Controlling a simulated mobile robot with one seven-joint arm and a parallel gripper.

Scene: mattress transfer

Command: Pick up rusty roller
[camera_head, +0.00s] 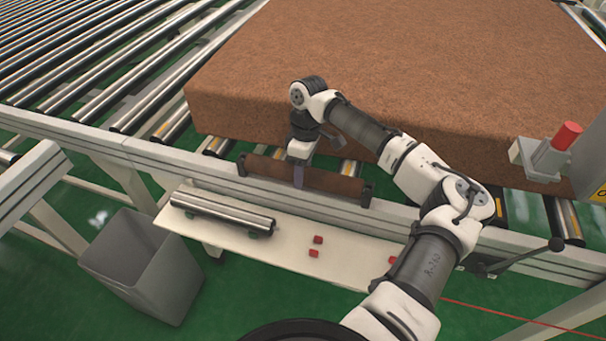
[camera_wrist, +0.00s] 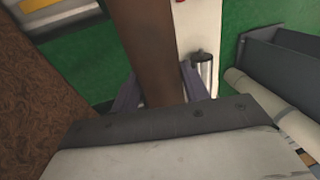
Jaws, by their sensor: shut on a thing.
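The rusty roller (camera_head: 335,183) is a brown cylinder with dark pieces at both ends. It lies across the front rail of the conveyor in the head view, and I cannot tell whether it touches the rail. My gripper (camera_head: 298,175) is shut on it near its middle, from above. In the wrist view the brown roller (camera_wrist: 145,45) runs between the two purple-grey fingers of my gripper (camera_wrist: 158,92). Its lower part there is hidden by my gripper's body.
A white shelf (camera_head: 285,246) below the rail holds a shiny steel roller (camera_head: 222,212) and small red blocks (camera_head: 318,240). A grey bin (camera_head: 145,265) stands at left on the green floor. A large brown mattress (camera_head: 330,60) lies on the conveyor rollers behind. A red-topped post (camera_head: 548,152) is at right.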

